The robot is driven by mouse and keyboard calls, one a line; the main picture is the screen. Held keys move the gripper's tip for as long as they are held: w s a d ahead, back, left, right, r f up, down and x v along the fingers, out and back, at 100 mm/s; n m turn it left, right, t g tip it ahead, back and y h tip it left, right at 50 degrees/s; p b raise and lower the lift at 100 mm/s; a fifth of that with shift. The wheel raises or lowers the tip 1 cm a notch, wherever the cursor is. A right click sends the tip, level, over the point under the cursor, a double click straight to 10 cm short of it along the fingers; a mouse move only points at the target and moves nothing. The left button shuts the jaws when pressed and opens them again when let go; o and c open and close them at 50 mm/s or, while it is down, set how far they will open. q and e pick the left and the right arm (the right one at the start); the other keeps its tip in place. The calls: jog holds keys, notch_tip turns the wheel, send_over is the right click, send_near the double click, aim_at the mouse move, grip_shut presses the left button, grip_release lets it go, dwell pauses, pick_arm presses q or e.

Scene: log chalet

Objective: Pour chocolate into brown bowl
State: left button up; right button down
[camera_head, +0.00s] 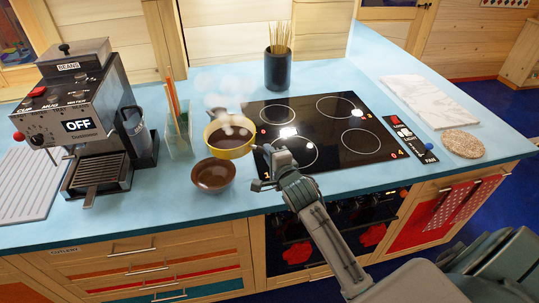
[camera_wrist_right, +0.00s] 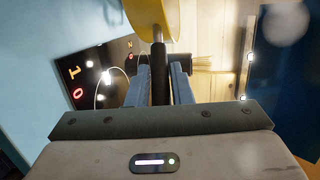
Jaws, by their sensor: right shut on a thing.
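A yellow pot (camera_head: 232,152) with dark liquid chocolate (camera_head: 228,136) in it is held up just behind and above the brown bowl (camera_head: 214,178). It looks roughly level, and no stream of chocolate shows. The bowl stands upright on the blue counter; its inside looks dark brown, and I cannot tell whether chocolate is in it. My right gripper (camera_head: 268,153) is shut on the pot's black handle. In the right wrist view the fingers (camera_wrist_right: 160,70) clasp the handle (camera_wrist_right: 159,90), with part of the yellow pot (camera_wrist_right: 140,20) at the top. My left gripper is out of view.
A coffee machine (camera_head: 85,120) and a clear holder (camera_head: 178,135) stand left of the pot. A black cooktop (camera_head: 330,135) lies to the right, with a dark utensil cup (camera_head: 278,72) behind it. Pale steam puffs (camera_head: 217,90) hang above the pot. The counter in front of the bowl is clear.

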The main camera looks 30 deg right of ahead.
jog(key=a+n+t+y+b, duration=0.1)
jog(key=n+t+b, duration=0.1)
jog(key=n+b, duration=0.2)
jog(key=s+a+f+n+t+y+b, duration=0.1)
jog(key=a+n+t+b, duration=0.1)
jog(key=n, duration=0.4)
jog(key=s+a+n+t+b, duration=0.1)
jog(key=a+n+t+b, duration=0.1)
jog(key=n+b, duration=0.3)
jog(key=shift+s+f+t+y+b, duration=0.15)
jog(key=shift+f+t+y+b, duration=0.1)
jog(key=shift+t+y+b, duration=0.15)
dwell(2.0)
